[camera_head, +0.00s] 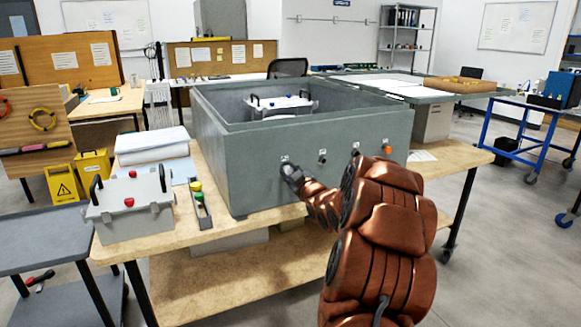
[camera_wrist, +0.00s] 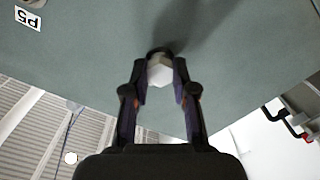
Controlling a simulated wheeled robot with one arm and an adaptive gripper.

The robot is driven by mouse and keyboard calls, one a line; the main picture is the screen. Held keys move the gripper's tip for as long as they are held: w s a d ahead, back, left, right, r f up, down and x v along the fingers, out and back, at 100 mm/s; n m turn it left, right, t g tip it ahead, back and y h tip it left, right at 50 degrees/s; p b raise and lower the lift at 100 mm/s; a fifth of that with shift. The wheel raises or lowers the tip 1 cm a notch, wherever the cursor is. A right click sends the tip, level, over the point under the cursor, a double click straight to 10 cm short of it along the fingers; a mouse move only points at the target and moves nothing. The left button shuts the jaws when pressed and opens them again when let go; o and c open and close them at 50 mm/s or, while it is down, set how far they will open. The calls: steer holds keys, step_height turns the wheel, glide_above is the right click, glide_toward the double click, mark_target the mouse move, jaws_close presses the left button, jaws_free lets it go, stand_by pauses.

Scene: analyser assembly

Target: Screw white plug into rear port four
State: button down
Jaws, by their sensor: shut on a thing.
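The large grey housing (camera_head: 262,165) stands on the wooden bench with a row of ports along the panel facing me. My gripper (camera_head: 290,173) is at the leftmost port of that row, against or very near the panel. In the wrist view my gripper (camera_wrist: 160,82) is shut on the white plug (camera_wrist: 160,71), whose pale faceted head shows between the fingertips. A dark ring shows just behind the plug at the panel. How deep the plug sits is hidden. An upside-down p5 label (camera_wrist: 27,17) marks a neighbouring port in the wrist view.
An orange plug (camera_head: 387,149) sits at the row's right end. A small rack (camera_head: 203,216) with green and yellow plugs lies left of the housing. Beside it stands a grey unit (camera_head: 128,222) with red knobs and black handles. My arm covers the bench's front right.

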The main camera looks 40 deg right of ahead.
steer(key=m+p, duration=0.3)
steer(key=p, duration=0.1)
steer(key=m+p, duration=0.3)
steer(key=p, duration=0.1)
steer(key=shift+r+m, duration=0.2)
steer(key=shift+m, duration=0.2)
steer(key=m+p, duration=0.3)
steer(key=m, duration=0.1)
steer(key=shift+f+m+p, duration=0.2)
steer(key=shift+m+p, duration=0.1)
steer(key=shift+m, duration=0.9)
steer(key=c, duration=1.1)
jaws_free()
steer(key=shift+o, duration=0.2)
